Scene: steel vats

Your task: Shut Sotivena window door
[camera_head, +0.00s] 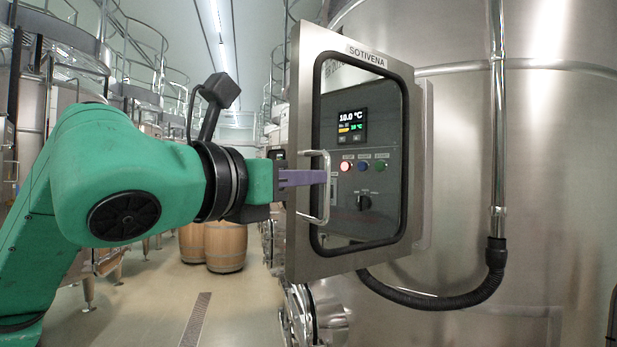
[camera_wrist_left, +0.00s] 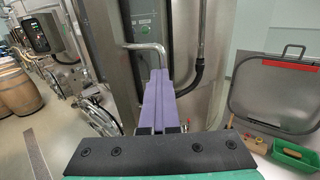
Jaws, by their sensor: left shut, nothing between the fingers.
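The Sotivena window door (camera_head: 400,66) is a steel-framed door with a dark pane, in front of a control box on the vat. It stands at an angle, its left edge nearest me; part of the box shows behind its right edge. I cannot tell how wide the gap is. Its bar handle (camera_head: 327,207) is on the left side of the frame. My left gripper (camera_head: 318,177) is shut and empty, its purple fingertips at the handle; contact is unclear. In the left wrist view the fingers (camera_wrist_left: 158,80) point at the handle (camera_wrist_left: 146,47). My right gripper is not in view.
The steel vat (camera_head: 555,160) stands behind the door, with a pipe and black hose (camera_head: 440,300) to the right. Wooden barrels (camera_head: 225,247) stand at the back left. The left wrist view shows an open grey lid (camera_wrist_left: 280,95) and a green tray (camera_wrist_left: 295,155).

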